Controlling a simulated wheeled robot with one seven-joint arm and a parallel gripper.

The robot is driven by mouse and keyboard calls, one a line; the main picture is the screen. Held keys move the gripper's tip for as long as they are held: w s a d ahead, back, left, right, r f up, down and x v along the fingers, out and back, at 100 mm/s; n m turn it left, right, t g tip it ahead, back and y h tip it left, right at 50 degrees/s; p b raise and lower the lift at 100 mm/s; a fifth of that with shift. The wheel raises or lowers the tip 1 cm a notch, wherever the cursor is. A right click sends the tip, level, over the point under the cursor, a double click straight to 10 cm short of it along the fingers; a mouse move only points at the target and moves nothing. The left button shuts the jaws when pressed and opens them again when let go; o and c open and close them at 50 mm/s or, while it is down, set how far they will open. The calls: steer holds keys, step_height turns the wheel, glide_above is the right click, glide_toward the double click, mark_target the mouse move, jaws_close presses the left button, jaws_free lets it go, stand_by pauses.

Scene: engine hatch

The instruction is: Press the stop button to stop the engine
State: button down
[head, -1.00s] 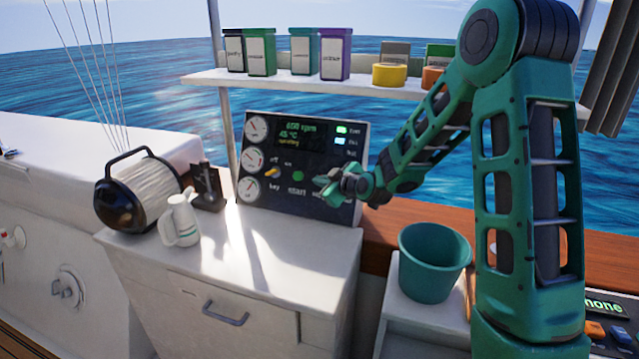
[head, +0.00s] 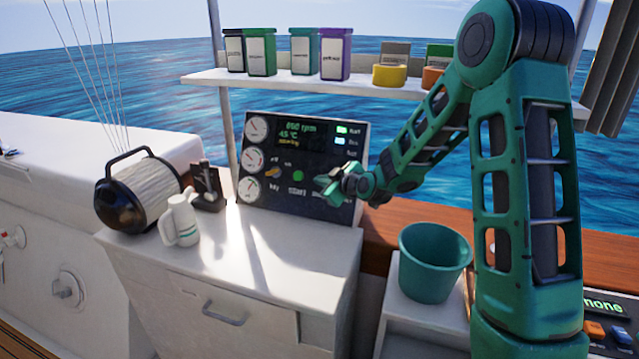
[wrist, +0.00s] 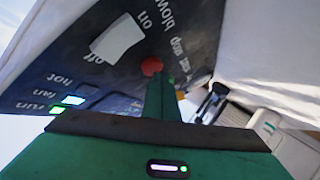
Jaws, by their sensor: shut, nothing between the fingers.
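The dark engine panel (head: 320,152) stands upright at the back of the white cabinet, with gauges, a lit rpm display (head: 297,128), a key (head: 272,171) and a green start button (head: 298,176). My gripper (head: 326,187) is at the panel's lower right, with its fingers shut and empty. It hides the stop button in the head view. In the wrist view the red stop button (wrist: 151,66) shows just beyond the fingertips (wrist: 159,82), next to the word "stop". I cannot tell whether the fingertips touch it.
A white blower switch (wrist: 117,39) is close to the red button in the wrist view. A white jug (head: 180,222) and a lantern-like object (head: 150,190) stand left on the cabinet. A teal bucket (head: 432,265) stands below my arm. A shelf (head: 280,82) with containers is above the panel.

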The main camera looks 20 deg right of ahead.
steer(key=shift+w+d+f, duration=0.25)
steer(key=shift+w+d, duration=0.05)
steer(key=shift+w, duration=0.1)
stand_by(0.7)
stand_by(0.3)
steer(key=shift+s+a+r, duration=0.55)
steer(key=shift+s+a, duration=0.1)
steer(key=shift+s, duration=0.25)
steer(key=s+a+r, duration=0.2)
steer(key=s, duration=0.1)
steer(key=shift+s+a, duration=0.3)
steer(key=shift+a, duration=0.05)
steer(key=shift+s+d, duration=0.1)
stand_by(0.5)
